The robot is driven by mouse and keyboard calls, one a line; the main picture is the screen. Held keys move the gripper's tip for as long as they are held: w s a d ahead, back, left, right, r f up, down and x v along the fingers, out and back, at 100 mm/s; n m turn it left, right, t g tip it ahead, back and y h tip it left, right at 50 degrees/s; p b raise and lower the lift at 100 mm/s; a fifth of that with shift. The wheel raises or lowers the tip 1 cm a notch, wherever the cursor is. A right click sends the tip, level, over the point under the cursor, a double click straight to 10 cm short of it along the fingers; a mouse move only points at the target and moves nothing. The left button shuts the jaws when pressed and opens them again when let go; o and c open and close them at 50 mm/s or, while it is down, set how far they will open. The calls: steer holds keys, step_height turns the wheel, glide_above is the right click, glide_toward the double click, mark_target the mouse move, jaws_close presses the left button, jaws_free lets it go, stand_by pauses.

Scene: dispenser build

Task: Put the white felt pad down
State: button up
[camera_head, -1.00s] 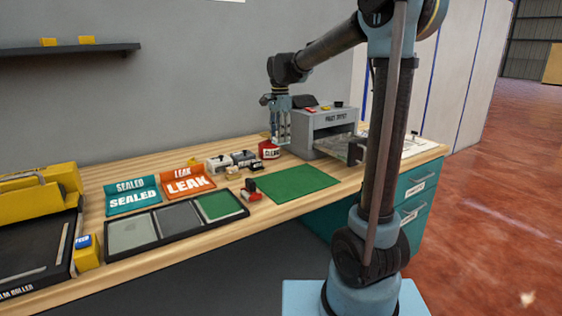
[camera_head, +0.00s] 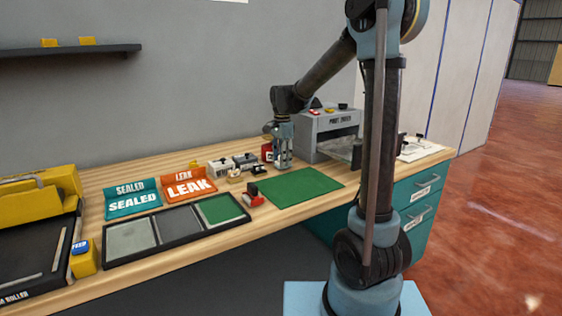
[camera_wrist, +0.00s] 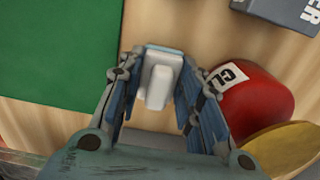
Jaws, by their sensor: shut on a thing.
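The white felt pad (camera_wrist: 158,82) shows in the wrist view as a small white block with a raised grip on top. My gripper (camera_wrist: 157,90) is shut on it, with one finger on each side. The pad is over bare wood beside the edge of the green mat (camera_wrist: 55,50). I cannot tell whether it touches the bench. In the head view my gripper (camera_head: 284,165) points straight down, low at the back edge of the green mat (camera_head: 305,186); the pad itself is not clear there.
A red container (camera_wrist: 250,103) stands close to the right finger in the wrist view. A grey machine (camera_head: 328,125) stands to the right. Small blocks (camera_head: 243,161) and the orange LEAK tray (camera_head: 190,184) lie to the left. The green mat is clear.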

steer(key=shift+s+f, duration=0.1)
steer(key=shift+f, duration=0.1)
steer(key=o, duration=1)
steer(key=shift+o, duration=0.2)
step_height(320, 180, up, 12)
